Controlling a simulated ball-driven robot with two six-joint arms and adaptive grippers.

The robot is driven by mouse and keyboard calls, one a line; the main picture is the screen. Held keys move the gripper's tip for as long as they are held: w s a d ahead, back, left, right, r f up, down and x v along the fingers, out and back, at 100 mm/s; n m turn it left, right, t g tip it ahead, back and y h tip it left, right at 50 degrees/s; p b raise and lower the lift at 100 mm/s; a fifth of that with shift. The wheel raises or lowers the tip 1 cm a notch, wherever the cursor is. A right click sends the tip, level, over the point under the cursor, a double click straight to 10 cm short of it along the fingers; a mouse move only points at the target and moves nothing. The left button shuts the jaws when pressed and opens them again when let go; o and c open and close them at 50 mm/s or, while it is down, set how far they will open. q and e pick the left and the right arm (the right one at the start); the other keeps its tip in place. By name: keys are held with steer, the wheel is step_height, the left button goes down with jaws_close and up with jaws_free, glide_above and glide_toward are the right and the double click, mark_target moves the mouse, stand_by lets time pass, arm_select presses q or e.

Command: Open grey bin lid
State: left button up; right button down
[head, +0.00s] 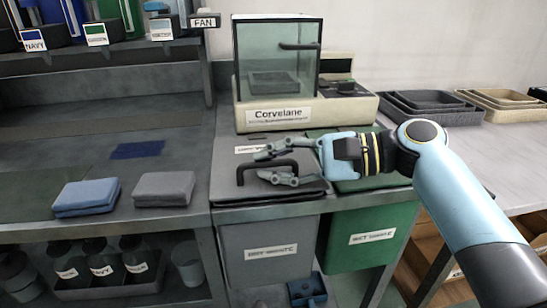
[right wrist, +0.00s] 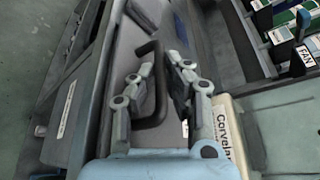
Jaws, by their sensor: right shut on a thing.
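The grey bin (head: 270,250) hangs under the counter front, its label facing out. Its grey lid (head: 226,185) lies about flat at counter level and carries a black bar handle (head: 240,178). My right gripper (head: 260,165) reaches in from the right, its two fingers shut on the handle. The right wrist view shows the handle (right wrist: 146,47) between the fingers (right wrist: 157,76) and the lid (right wrist: 128,38) below; the exact contact is partly hidden by the fingers. My left gripper is not in view.
A glass-fronted Corvelane machine (head: 277,115) stands close behind the lid. A green bin (head: 370,238) with a green lid is right of the grey one, under my arm. Folded blue (head: 86,197) and grey (head: 164,188) cloths lie left. Trays (head: 432,105) stand back right.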

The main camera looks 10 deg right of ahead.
steer(key=w+r+m+g+p, duration=0.2)
steer(key=w+r+p, duration=0.3)
steer(key=r+p, duration=0.4)
steer(key=shift+w+r+m+h+p, duration=0.25)
steer(key=shift+m+p, duration=0.45)
steer(key=shift+p, duration=1.65)
steer(key=shift+f, duration=0.1)
steer(key=c, duration=1.6)
jaws_free()
steer(key=shift+c, duration=0.2)
steer(key=v, duration=1.2)
steer(key=shift+w, duration=0.1)
steer(key=shift+c, duration=0.4)
